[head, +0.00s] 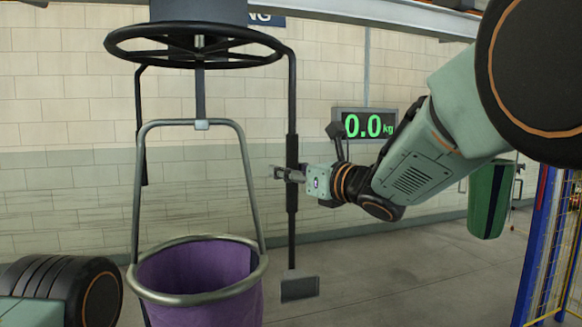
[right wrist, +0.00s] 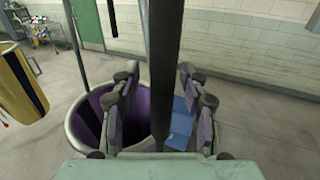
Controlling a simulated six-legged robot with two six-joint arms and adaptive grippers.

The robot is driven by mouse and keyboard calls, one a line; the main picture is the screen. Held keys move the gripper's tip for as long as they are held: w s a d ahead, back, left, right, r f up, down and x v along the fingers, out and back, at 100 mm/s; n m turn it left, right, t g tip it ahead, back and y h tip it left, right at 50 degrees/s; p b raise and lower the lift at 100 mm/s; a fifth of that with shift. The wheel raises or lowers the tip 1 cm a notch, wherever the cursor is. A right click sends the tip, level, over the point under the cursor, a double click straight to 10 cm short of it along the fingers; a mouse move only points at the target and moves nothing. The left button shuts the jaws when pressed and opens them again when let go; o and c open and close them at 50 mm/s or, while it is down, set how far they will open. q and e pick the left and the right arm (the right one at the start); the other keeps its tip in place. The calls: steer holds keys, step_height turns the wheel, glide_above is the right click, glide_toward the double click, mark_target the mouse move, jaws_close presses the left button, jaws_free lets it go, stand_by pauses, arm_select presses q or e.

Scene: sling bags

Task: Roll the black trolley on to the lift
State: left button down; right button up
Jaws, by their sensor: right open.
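A black spoked ring (head: 195,45) hangs under a blue-grey body at the top of the head view. Black rods hang from it; the long right rod (head: 292,230) ends in a grey block (head: 300,287). I cannot tell for sure whether this is the black trolley. A purple sling bag (head: 195,270) in a steel hoop hangs below the ring by a grey bail. My right gripper (head: 283,173) is open at the long rod. In the right wrist view the rod (right wrist: 164,60) passes between its open fingers (right wrist: 158,88). The lift is not identifiable. My left gripper is out of view.
A display reading 0.0 kg (head: 363,124) is by the wall. A green bag (head: 488,200) hangs at the right, near a blue frame with yellow mesh (head: 552,250). The right wrist view shows a yellow bag (right wrist: 20,85) at the left. Some floor is clear.

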steer(key=shift+d, duration=0.2)
steer(key=shift+d, duration=0.1)
steer(key=shift+c, duration=0.7)
steer(key=shift+w+f, duration=0.1)
steer(key=c, duration=0.4)
steer(key=shift+a, duration=0.2)
jaws_close()
